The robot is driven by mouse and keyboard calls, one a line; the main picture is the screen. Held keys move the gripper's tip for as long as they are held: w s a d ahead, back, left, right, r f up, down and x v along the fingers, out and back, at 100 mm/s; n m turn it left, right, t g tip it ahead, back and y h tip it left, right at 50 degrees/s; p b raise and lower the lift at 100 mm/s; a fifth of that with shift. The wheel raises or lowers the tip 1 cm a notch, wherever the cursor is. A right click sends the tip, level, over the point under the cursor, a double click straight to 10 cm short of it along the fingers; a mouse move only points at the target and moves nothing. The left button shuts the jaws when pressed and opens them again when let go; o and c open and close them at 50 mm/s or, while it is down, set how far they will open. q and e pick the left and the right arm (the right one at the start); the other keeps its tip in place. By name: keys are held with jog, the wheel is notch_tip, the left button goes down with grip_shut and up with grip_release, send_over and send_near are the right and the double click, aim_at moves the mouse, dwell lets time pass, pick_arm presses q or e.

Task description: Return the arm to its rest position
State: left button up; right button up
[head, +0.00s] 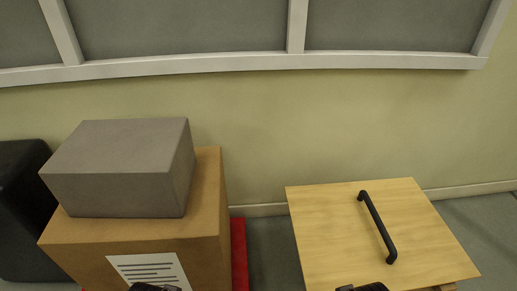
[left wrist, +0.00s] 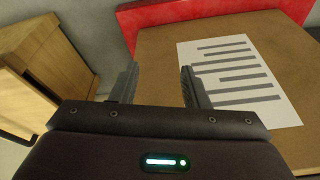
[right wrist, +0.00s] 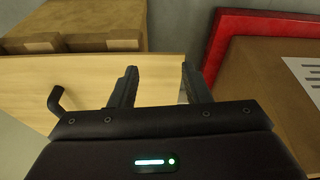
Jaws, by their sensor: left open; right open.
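My left gripper (left wrist: 160,85) is open and empty, its two fingers apart in front of the labelled face of a brown box. My right gripper (right wrist: 160,85) is open and empty, its fingers apart over the view of a light wooden panel. In the head view, only small dark parts of my two arms show at the bottom edge, one in front of the brown box (head: 215,215) and one by the wooden panel (head: 330,225). The grippers' fingertips are hidden there.
A grey block (head: 115,170) lies on top of the brown box. A red piece (head: 239,255) shows behind it. The wooden panel has a black handle (head: 377,227). A black case (head: 20,215) stands at the far left. Grey floor (head: 268,250) shows between box and panel.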

pick_arm(q)
jog(key=s+f+g+p, duration=0.1)
jog(key=s+f+p, duration=0.5)
jog(key=f+p, duration=0.65)
pick_arm(e)
jog(key=s+f+g+p, duration=0.1)
jog(key=s+f+p, duration=0.2)
jog(key=s+f, duration=0.5)
pick_arm(q)
jog(key=s+a+p, duration=0.2)
jog(key=s+p, duration=0.3)
jog(key=s, duration=0.3)
jog(key=s+a+g+p, duration=0.1)
jog(key=s+p, duration=0.4)
jog(key=s, duration=0.4)
jog(key=shift+a, duration=0.4)
pick_arm(e)
jog(key=s+d+f, duration=0.2)
jog(key=s, duration=0.5)
jog(key=s+d+f+g, duration=0.1)
jog(key=s+f, duration=0.1)
jog(key=s, duration=0.6)
jog(key=shift+d+f, duration=0.3)
jog(key=shift+d, duration=0.1)
